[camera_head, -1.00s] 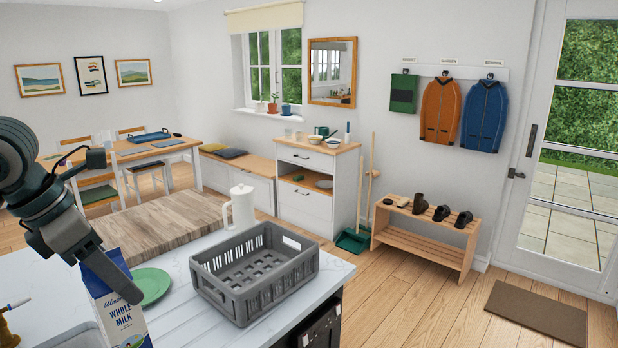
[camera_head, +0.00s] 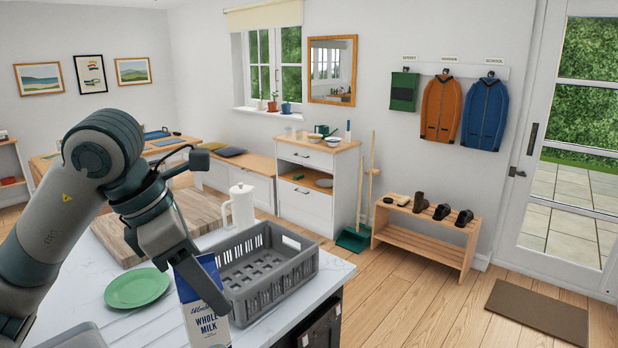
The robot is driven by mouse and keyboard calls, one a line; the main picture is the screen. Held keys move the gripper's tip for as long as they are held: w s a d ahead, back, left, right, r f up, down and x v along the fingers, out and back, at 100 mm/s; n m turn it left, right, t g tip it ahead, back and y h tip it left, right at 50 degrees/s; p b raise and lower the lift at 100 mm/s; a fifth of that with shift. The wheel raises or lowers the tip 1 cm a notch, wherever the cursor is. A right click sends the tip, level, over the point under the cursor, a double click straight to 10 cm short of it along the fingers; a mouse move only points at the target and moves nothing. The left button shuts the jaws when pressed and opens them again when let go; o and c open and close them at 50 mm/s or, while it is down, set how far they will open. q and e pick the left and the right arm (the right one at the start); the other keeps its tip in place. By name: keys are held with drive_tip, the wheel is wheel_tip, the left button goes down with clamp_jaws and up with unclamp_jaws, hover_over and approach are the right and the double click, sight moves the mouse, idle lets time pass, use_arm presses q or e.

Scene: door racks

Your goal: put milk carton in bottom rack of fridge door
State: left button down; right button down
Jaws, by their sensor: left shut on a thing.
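The milk carton (camera_head: 207,318) is blue and white, marked "WHOLE MILK". It stands out at the lower middle of the head view, in front of the grey crate, and looks upright or nearly so. My left gripper (camera_head: 203,284) is shut on the carton near its top, and a dark finger crosses its front. I cannot tell whether the carton touches the counter; its bottom is close to the picture's lower edge. The fridge door and its racks are not in view. My right gripper is not in view.
A grey crate (camera_head: 262,292) sits on the white counter (camera_head: 165,315) right behind the carton. A green plate (camera_head: 137,288) lies to its left. A white jug (camera_head: 241,206) and a wooden board (camera_head: 196,209) are farther back. Open wooden floor (camera_head: 400,290) lies to the right.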

use_arm(q)
drive_tip(key=s+d+f+m+g+y, duration=0.1)
drive_tip(key=s+f+m+g+y, duration=0.15)
drive_tip(key=f+m, duration=0.9)
drive_tip(key=s+f+m+g+y, duration=0.2)
drive_tip(key=s+f+m+g, duration=0.15)
drive_tip(key=f+m, duration=0.8)
drive_tip(key=a+f+m+b, duration=0.1)
drive_tip(key=a, duration=0.5)
drive_tip(key=shift+w+a+g, duration=0.3)
drive_tip(key=shift+w+g, duration=0.05)
drive_tip(key=shift+g, duration=0.05)
drive_tip(key=shift+s+d+h, duration=0.1)
drive_tip(key=shift+h, duration=0.15)
idle(1.2)
idle(3.3)
